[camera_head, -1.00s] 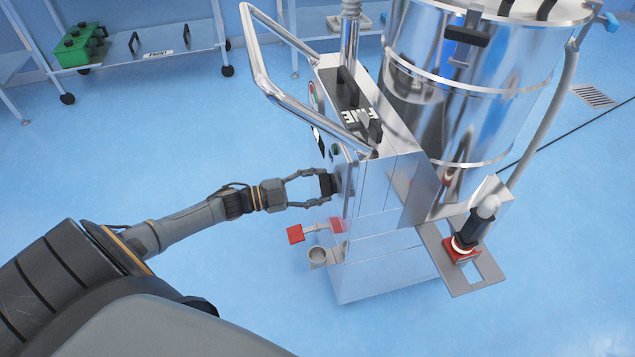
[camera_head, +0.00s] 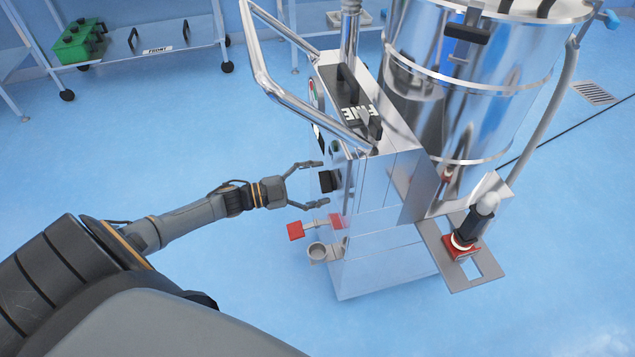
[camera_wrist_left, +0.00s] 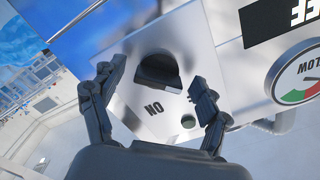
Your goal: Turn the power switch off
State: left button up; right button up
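The power switch is a black knob (camera_head: 327,181) on the left side panel of the shiny metal machine (camera_head: 380,200). In the left wrist view the black knob (camera_wrist_left: 158,70) stands out from a plate (camera_wrist_left: 172,95) lettered "ON", with a small green round part (camera_wrist_left: 188,121) near it. My left gripper (camera_head: 320,183) is open in front of the knob, its fingers spread to either side and apart from it. My right gripper is not in view.
A red-handled valve (camera_head: 296,231) and a small metal cup (camera_head: 317,252) stick out below the knob. A bent metal handle (camera_head: 300,105) rises above it. A round gauge (camera_wrist_left: 300,75) is beside the plate.

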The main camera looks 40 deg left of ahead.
pick_arm(q)
jog(key=v, duration=1.2)
jog(key=shift+f, duration=0.1)
